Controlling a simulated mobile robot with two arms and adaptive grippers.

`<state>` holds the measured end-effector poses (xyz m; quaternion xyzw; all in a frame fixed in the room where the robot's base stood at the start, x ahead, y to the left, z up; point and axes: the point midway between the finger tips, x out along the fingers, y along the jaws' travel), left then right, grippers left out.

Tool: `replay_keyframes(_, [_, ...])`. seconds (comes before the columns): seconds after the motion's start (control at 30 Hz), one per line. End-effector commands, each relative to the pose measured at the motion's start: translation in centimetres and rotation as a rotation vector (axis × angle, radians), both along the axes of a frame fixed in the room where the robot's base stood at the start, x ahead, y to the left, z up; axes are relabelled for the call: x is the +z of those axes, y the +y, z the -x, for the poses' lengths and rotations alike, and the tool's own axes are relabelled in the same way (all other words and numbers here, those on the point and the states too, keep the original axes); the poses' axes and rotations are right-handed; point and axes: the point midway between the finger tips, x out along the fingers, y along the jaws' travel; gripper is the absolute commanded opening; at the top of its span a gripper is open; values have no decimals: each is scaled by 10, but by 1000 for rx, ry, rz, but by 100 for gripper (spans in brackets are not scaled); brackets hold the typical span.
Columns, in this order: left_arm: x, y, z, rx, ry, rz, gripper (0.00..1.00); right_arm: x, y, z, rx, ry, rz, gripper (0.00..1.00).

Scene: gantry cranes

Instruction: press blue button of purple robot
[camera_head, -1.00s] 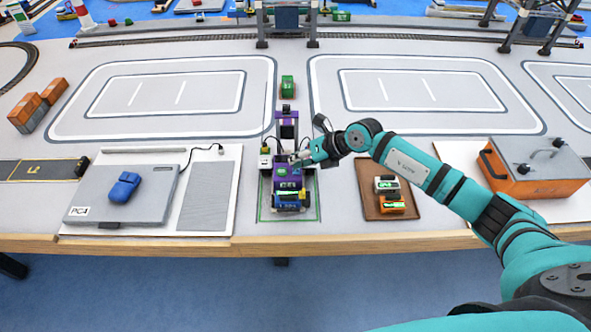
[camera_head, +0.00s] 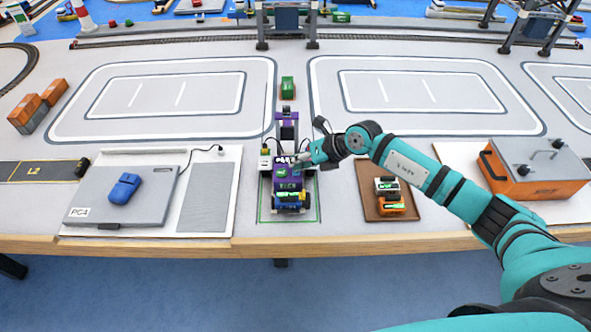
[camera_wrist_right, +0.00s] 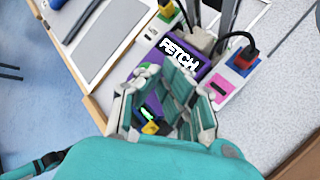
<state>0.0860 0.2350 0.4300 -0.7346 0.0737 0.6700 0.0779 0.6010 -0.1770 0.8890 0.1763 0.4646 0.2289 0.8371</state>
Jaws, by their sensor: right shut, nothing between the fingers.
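The purple robot (camera_head: 286,172) stands inside a green-outlined square near the table's front edge, with a dark panel bearing green marks on its front. I cannot make out the blue button clearly. My left gripper is not in view.
A grey case (camera_head: 110,204) with a blue car (camera_head: 124,188) lies to the left. A brown tray (camera_head: 370,196) with small orange and white items lies to the right, near an orange box (camera_head: 540,180). A green block (camera_head: 288,87) stands behind the purple robot.

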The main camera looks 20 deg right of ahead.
Motion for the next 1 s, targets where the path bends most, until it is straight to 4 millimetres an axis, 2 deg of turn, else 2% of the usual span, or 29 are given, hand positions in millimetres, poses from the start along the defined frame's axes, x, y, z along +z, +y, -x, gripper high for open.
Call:
replay_keyframes(0.13, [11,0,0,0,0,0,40,12,0,0,0,0,0,0])
replay_keyframes(0.57, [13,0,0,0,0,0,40,15,0,0,0,-1,0,0])
replay_keyframes(1.0, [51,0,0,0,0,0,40,58,0,0,0,-1,0,0])
